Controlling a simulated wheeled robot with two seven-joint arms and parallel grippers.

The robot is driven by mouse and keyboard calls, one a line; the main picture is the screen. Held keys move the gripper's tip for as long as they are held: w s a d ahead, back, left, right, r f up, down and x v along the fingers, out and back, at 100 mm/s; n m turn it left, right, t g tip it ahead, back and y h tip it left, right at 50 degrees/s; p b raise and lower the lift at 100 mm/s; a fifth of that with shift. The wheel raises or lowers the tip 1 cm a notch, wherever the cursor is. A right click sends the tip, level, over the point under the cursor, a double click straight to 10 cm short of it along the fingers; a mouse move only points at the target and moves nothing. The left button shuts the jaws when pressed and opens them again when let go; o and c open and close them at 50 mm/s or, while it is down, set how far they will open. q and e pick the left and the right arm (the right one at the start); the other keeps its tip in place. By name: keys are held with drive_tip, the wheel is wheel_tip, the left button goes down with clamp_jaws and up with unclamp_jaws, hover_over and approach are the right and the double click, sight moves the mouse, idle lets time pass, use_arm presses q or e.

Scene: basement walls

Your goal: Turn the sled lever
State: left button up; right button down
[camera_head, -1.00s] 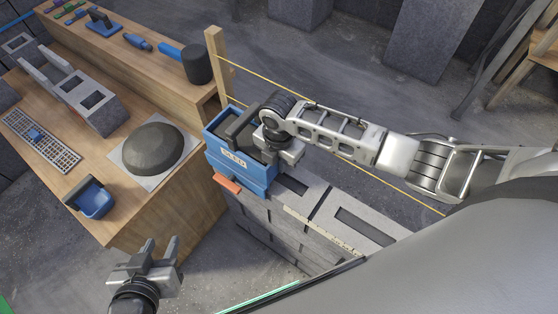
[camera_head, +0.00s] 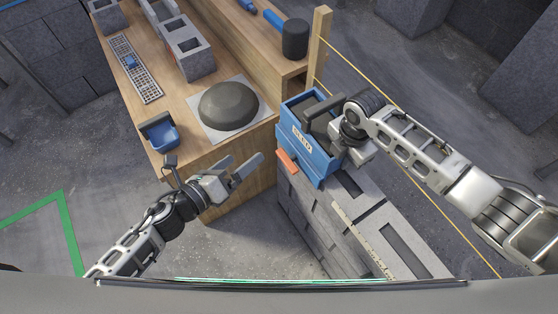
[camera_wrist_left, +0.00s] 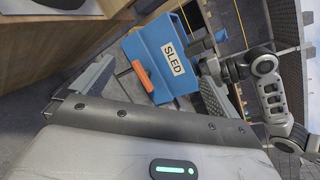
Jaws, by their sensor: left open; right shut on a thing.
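The blue sled (camera_head: 322,167), labelled SLED, sits on top of the block wall; it also shows in the left wrist view (camera_wrist_left: 148,45). Its orange lever (camera_head: 287,162) is low on the front face and shows between my left fingers in the left wrist view (camera_wrist_left: 142,76). My left gripper (camera_head: 245,168) is open and empty, left of the sled and apart from the lever. My right gripper (camera_head: 338,130) is at the sled's top right, shut on its dark handle (camera_head: 318,108); its fingertips are partly hidden.
A wooden bench (camera_head: 200,165) holds a dark mound on a grey board (camera_head: 252,127), a blue scoop-like holder (camera_head: 160,133) and grey blocks. The block wall (camera_head: 305,205) runs under the sled. A wooden post (camera_head: 321,45) with yellow string stands behind it. Floor between bench and wall is clear.

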sight(286, 160)
use_arm(q)
drive_tip(key=w+d+f+m+g, duration=0.1)
drive_tip(key=d+f+m, duration=0.2)
drive_tip(key=m, duration=0.1)
drive_tip(key=w+d+f+m+g+h, duration=0.1)
drive_tip(key=w+d+f+m+g, duration=0.1)
drive_tip(key=d+f+m, duration=0.1)
drive_tip(key=w+d+f+m+g, duration=0.1)
drive_tip(key=w+d+f+m, duration=0.1)
drive_tip(key=m, duration=0.3)
drive_tip(key=shift+d+f, duration=0.55)
drive_tip(key=shift+c, duration=0.3)
drive_tip(key=shift+g, duration=0.3)
drive_tip(key=c, duration=0.9)
